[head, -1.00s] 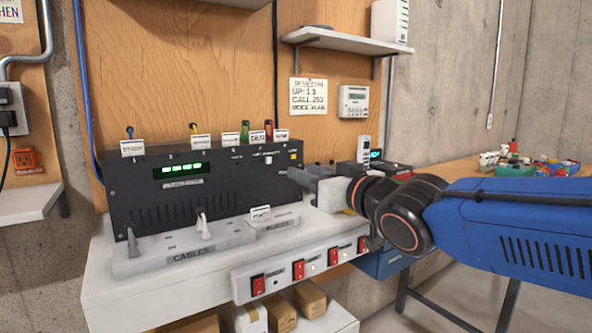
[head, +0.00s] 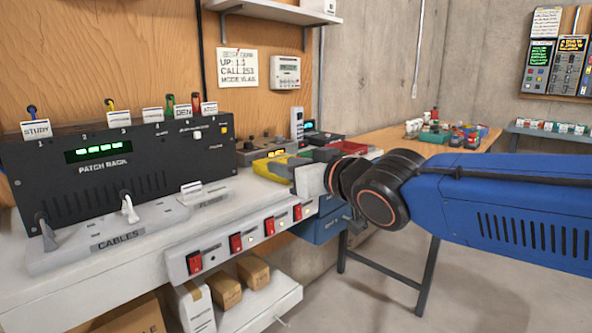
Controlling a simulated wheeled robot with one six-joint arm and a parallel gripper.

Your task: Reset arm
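My blue arm reaches in from the right in the head view. My gripper (head: 288,163) points left over the right part of the bench, in front of a yellow tray. Its fingers are seen side-on, so I cannot tell whether they are open or shut, and I see nothing clearly held. The black patch rack (head: 115,170) stands on the bench to the left, with green lit lights on its front. Labelled plugs sit along its top. Two cable plugs, one grey and one white (head: 130,208), stand in the cables holder (head: 95,247).
A power strip with red switches (head: 236,242) runs along the bench front. A yellow tray (head: 268,168) and small devices (head: 308,130) are near my gripper. A wooden table (head: 400,143) stands behind my arm. The floor at right is clear.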

